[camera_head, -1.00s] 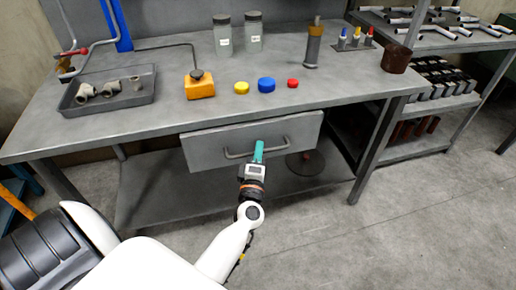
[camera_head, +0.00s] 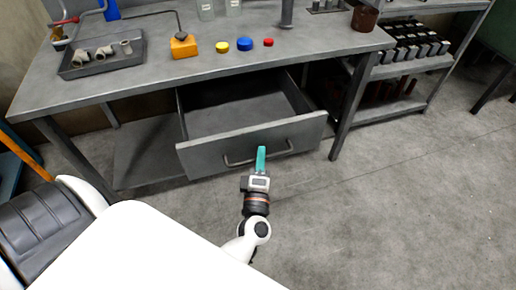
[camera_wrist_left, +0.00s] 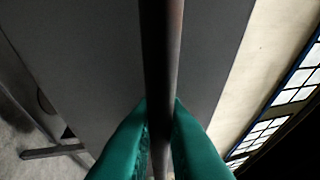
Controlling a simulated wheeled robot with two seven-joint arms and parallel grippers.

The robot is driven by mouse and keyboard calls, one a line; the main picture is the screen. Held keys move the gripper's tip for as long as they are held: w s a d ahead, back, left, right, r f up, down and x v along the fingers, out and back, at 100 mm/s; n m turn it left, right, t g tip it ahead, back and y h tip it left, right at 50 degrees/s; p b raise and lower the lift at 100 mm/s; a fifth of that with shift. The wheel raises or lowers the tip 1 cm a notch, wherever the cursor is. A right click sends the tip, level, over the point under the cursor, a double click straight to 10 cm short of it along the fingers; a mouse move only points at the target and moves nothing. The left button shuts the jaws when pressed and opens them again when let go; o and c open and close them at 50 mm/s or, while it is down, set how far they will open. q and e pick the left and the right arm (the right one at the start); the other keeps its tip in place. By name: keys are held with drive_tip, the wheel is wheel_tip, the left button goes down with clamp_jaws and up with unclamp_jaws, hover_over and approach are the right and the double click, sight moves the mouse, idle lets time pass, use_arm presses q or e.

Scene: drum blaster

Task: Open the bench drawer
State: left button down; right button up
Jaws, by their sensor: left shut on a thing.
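The bench drawer (camera_head: 205,157) is pulled well out from under the grey bench top, and its empty inside shows from above. Its front has a bar handle (camera_head: 236,161). My left gripper (camera_head: 261,158) is at the handle, right of its middle. In the left wrist view the handle bar (camera_wrist_left: 161,60) runs between the two green fingers (camera_wrist_left: 160,135), which are shut on it. The drawer front (camera_wrist_left: 85,50) fills much of that view behind the bar. My right gripper is not in view.
On the bench top (camera_head: 140,85) are a grey tray (camera_head: 75,72) with pipe fittings, an orange block (camera_head: 183,46), and yellow, blue (camera_head: 244,44) and red caps. A shelf rack (camera_head: 415,66) stands at the right. The floor at right is clear.

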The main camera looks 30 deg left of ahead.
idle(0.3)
use_arm(q)
drive_tip(key=c, duration=1.8)
unclamp_jaws()
drive_tip(key=shift+o, duration=0.2)
